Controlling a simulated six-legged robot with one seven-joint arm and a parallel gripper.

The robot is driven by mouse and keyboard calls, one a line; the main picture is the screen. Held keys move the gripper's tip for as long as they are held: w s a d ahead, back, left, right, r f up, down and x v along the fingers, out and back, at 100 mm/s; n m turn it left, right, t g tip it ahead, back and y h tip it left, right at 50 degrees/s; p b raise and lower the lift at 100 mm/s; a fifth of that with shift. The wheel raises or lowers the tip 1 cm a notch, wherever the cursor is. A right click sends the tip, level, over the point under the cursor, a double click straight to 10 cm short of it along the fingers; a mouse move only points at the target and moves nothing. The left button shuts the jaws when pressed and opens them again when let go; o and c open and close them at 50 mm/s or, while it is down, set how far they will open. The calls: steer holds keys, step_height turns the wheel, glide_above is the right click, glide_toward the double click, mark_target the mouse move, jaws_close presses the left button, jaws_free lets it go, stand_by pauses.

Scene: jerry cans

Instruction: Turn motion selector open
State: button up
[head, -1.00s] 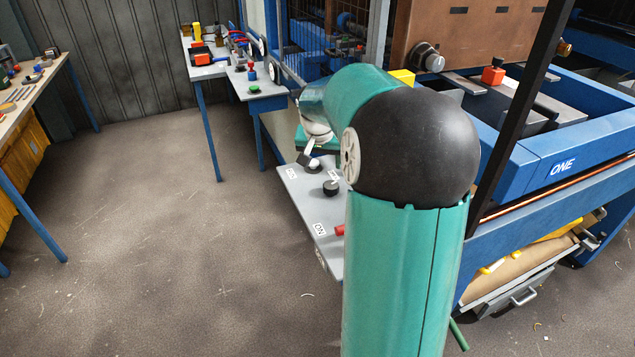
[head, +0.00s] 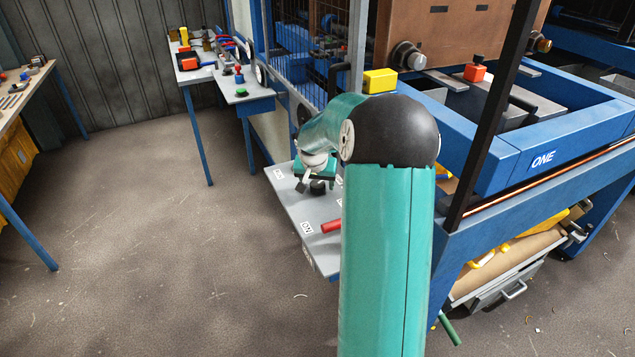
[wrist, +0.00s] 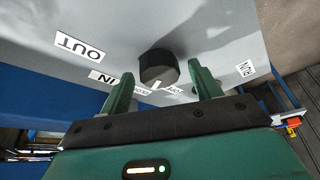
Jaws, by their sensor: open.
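A short dark knob (wrist: 158,66) stands on a light grey control panel (wrist: 215,25) in the wrist view. White labels around it read OUT, IN and RUN; another label behind the fingers is partly hidden. The knob (head: 318,187) also shows in the head view, just below my gripper. My gripper (wrist: 160,75) is open, with one green finger on each side of the knob's near edge. The knob looks slightly beyond the fingertips; I cannot tell whether they touch it. Which label the knob points to is unclear.
A red handle (head: 331,226) sticks out near the ON label on the same panel (head: 290,205). A blue machine frame marked ONE (head: 500,170) stands to the right. A small side table (head: 245,90) is at the back. The floor left of the panel is clear.

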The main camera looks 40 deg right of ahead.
steer(key=shift+w+a+f, duration=0.1)
steer(key=shift+w+f, duration=0.1)
steer(key=shift+w, duration=0.25)
steer(key=shift+c, duration=0.4)
steer(key=shift+s+a+r, duration=0.1)
steer(key=shift+s+r, duration=0.35)
steer(key=shift+s, duration=0.3)
steer(key=c, duration=0.3)
steer(key=shift+s, duration=0.15)
steer(key=c, duration=0.4)
steer(key=shift+w+f, duration=0.2)
steer(key=shift+w, duration=0.25)
steer(key=shift+c, duration=0.9)
steer(key=shift+s, duration=0.1)
